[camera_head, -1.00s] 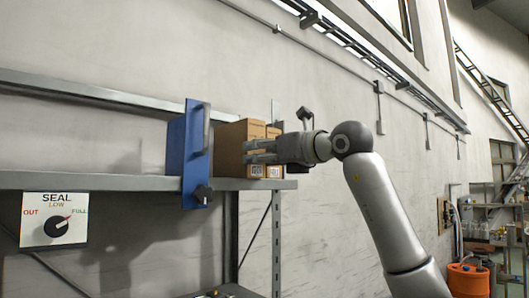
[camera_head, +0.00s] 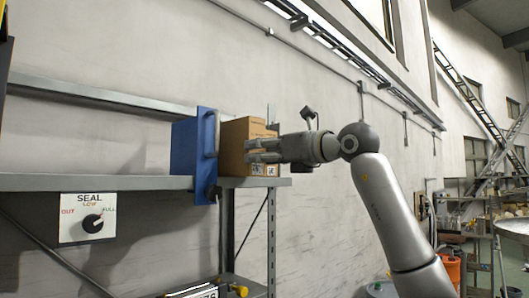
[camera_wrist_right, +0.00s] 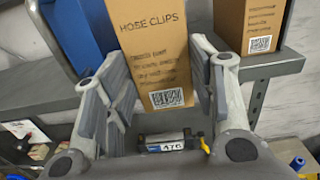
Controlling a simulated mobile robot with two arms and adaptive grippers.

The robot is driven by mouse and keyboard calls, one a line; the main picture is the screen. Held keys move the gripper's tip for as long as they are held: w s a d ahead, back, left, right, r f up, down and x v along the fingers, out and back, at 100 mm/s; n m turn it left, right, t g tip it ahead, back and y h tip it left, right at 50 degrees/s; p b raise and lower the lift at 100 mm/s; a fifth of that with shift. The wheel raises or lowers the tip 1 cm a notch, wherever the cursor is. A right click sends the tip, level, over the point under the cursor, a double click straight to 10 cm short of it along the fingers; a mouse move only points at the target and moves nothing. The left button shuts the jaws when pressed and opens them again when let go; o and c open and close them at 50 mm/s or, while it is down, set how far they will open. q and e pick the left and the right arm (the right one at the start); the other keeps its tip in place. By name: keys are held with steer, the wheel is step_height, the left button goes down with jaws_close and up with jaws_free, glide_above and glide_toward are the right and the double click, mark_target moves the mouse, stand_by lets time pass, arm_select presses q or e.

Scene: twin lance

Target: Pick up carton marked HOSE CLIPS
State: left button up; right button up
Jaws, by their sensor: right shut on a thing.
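The brown carton marked HOSE CLIPS (camera_wrist_right: 155,50) stands upright between the fingers of my right gripper in the right wrist view. A code square shows low on its face. My right gripper (camera_wrist_right: 155,95) is shut on it, one finger along each side. In the head view the carton (camera_head: 237,145) is on the shelf, and my right gripper (camera_head: 262,151) reaches it from the right, hiding part of it. From these views I cannot tell whether its base touches the shelf. My left gripper is not in view.
A blue upright box or panel (camera_head: 195,150) stands close left of the carton. A second brown carton (camera_wrist_right: 262,25) stands right of it on the grey shelf (camera_head: 90,183). A SEAL dial plate (camera_head: 88,217) hangs below the shelf edge.

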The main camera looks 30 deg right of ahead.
steer(key=o, duration=1.3)
steer(key=shift+d, duration=0.15)
steer(key=shift+o, duration=0.2)
steer(key=v, duration=1.2)
